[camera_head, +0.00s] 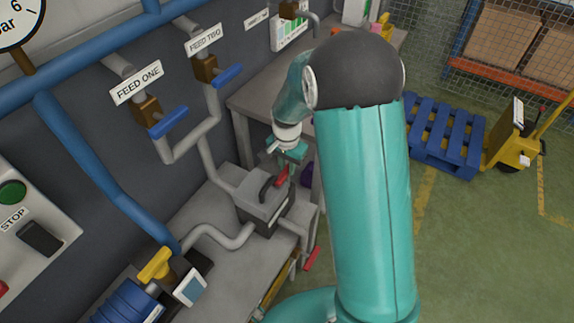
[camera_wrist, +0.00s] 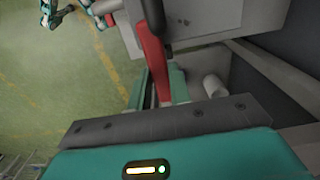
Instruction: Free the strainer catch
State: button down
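The strainer (camera_head: 262,204) is a grey box with a dark handle on its lid, set in the pipework on the grey bench in the head view. Its red catch lever (camera_head: 282,178) stands up at the far side of the lid. My gripper (camera_head: 288,156) is above this lever, pointing down. In the wrist view the red lever (camera_wrist: 153,50) runs down between the two teal fingers of my gripper (camera_wrist: 158,88), which are close together on either side of it. The strainer's grey body (camera_wrist: 205,18) shows behind. The fingertips' contact is partly hidden.
Blue-handled valves labelled FEED ONE (camera_head: 168,122) and FEED TWO (camera_head: 226,76) are on the wall pipes. A yellow handle (camera_head: 155,264) is at lower left, and a red handle (camera_head: 312,258) hangs below the bench edge. The green floor (camera_head: 470,240) at right is open.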

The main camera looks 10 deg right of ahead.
jog(key=shift+n, duration=0.3)
jog(key=n, duration=1.1)
jog(key=shift+n, duration=2.1)
jog(key=c, duration=1.3)
grip_release()
jog(key=shift+r, duration=0.1)
